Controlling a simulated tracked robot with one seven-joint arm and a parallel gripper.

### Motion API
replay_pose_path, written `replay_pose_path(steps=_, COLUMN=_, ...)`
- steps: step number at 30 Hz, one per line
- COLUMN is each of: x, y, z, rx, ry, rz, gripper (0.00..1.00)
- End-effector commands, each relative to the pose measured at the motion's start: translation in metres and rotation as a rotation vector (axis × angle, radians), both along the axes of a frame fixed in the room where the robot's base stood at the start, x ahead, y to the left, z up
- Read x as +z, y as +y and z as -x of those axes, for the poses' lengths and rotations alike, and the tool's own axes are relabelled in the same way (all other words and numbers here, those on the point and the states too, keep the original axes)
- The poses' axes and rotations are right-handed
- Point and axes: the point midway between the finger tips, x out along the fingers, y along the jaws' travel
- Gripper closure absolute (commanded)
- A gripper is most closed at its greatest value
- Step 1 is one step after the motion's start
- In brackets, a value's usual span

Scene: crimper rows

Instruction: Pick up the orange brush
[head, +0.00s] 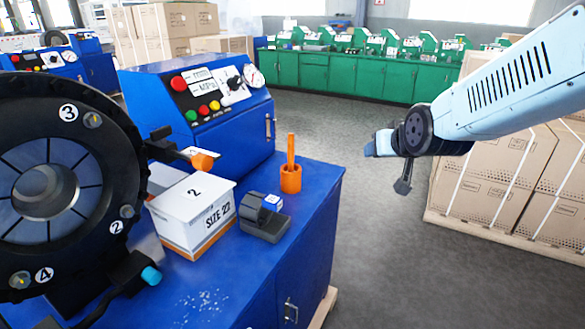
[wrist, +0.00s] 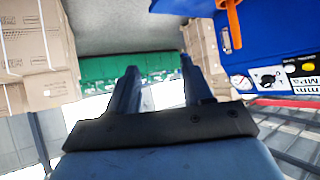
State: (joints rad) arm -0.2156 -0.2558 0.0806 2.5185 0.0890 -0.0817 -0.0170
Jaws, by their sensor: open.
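The orange brush (head: 291,150) stands upright in an orange cup (head: 290,180) on the blue bench top, near its right edge. In the wrist view, which is upside down, an orange shaft (wrist: 234,24) shows at the upper right, beside the blue machine and away from the fingers. My gripper (wrist: 158,70) is open and empty, with its two dark fingers apart. In the head view, the end of my arm hangs over the floor to the right of the bench, well clear of the cup; the fingers are hard to make out there.
A white SIZE 22 box (head: 196,215) and a black tape dispenser (head: 264,217) stand left of the cup. The blue control cabinet (head: 205,105) is behind it, and the black crimper head (head: 55,190) is at far left. Stacked cartons (head: 495,175) stand right. The floor between is clear.

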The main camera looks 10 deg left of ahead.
Motion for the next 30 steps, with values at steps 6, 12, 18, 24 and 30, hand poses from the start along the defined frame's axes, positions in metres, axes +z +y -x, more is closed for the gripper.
replay_pose_path(steps=6, x=-0.03, y=0.054, z=-0.036, rx=0.06, ry=-0.143, rz=-0.043, gripper=0.5)
replay_pose_path(steps=12, x=-0.055, y=0.101, z=-0.052, rx=0.108, ry=-0.283, rz=-0.084, gripper=0.5)
replay_pose_path(steps=18, x=-0.08, y=0.143, z=-0.053, rx=0.149, ry=-0.421, rz=-0.126, gripper=0.5)
replay_pose_path(steps=24, x=-0.098, y=0.17, z=-0.044, rx=0.176, ry=-0.529, rz=-0.159, gripper=0.5)
replay_pose_path(steps=30, x=-0.104, y=0.181, z=-0.04, rx=0.186, ry=-0.581, rz=-0.176, gripper=0.5)
